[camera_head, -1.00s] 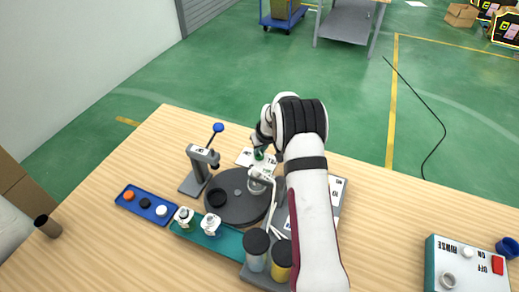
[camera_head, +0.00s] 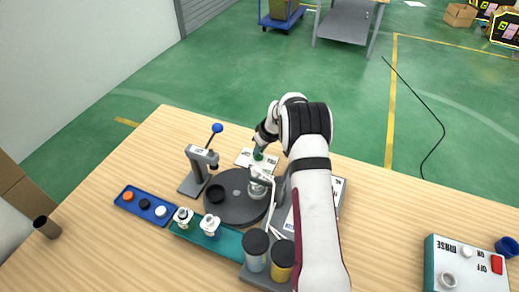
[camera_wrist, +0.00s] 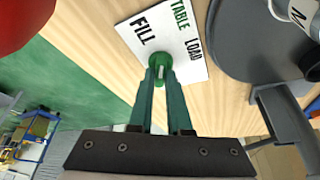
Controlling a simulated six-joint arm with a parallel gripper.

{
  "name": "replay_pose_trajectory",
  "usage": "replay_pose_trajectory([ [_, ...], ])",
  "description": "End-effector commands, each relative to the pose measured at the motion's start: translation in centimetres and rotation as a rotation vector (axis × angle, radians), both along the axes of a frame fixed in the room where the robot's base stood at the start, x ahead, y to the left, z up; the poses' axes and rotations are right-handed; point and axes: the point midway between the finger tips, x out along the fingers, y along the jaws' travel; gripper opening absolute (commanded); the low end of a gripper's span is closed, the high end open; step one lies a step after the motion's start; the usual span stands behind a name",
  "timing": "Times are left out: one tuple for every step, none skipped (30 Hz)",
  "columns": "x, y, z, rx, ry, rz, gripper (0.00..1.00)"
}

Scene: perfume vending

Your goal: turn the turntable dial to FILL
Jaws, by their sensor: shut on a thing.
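The turntable dial (camera_wrist: 159,66) is a small green knob on a white plate (camera_wrist: 189,61) marked TABLE, FILL and LOAD. FILL is printed left of the knob in the wrist view and LOAD to its right. My gripper (camera_wrist: 160,78) is shut on the dial, its two green fingers closing around it from above. I cannot clearly tell which label the dial points to. In the head view the dial (camera_head: 258,155) and plate (camera_head: 244,157) lie behind the dark round turntable (camera_head: 229,208); my gripper (camera_head: 259,147) partly hides the plate.
A blue tray (camera_head: 131,206) and a teal tray (camera_head: 229,244) with bottles are in front. A RINSE switch box (camera_head: 462,270) is at right.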

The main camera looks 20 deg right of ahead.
Motion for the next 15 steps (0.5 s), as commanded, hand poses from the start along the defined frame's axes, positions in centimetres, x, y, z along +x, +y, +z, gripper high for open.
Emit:
replay_pose_trajectory([
  [-0.01,0.01,0.01,0.0,0.0,0.0,0.0],
  [-0.01,0.01,0.01,0.0,0.0,0.0,0.2],
  [-0.01,0.01,0.01,0.0,0.0,0.0,0.27],
  [-0.01,0.01,0.01,0.0,0.0,0.0,0.32],
  [-0.01,0.01,0.01,0.0,0.0,0.0,0.38],
  [-0.01,0.01,0.0,0.0,0.0,0.0,0.45],
  [-0.01,0.01,0.0,0.0,0.0,0.0,0.46],
  [-0.01,0.0,0.0,0.0,0.0,0.0,0.46],
  [-0.01,0.0,0.0,0.0,0.0,0.0,0.46],
  [-0.01,0.0,0.0,0.0,0.0,0.0,0.46],
  [-0.01,0.0,0.0,0.0,0.0,0.0,0.46],
  [-0.01,0.0,0.0,0.0,0.0,0.0,0.46],
  [-0.01,0.0,0.0,0.0,0.0,0.0,0.46],
  [-0.02,0.0,0.01,0.0,0.0,0.0,0.46],
  [-0.05,-0.02,0.1,0.0,0.0,0.0,0.46],
])
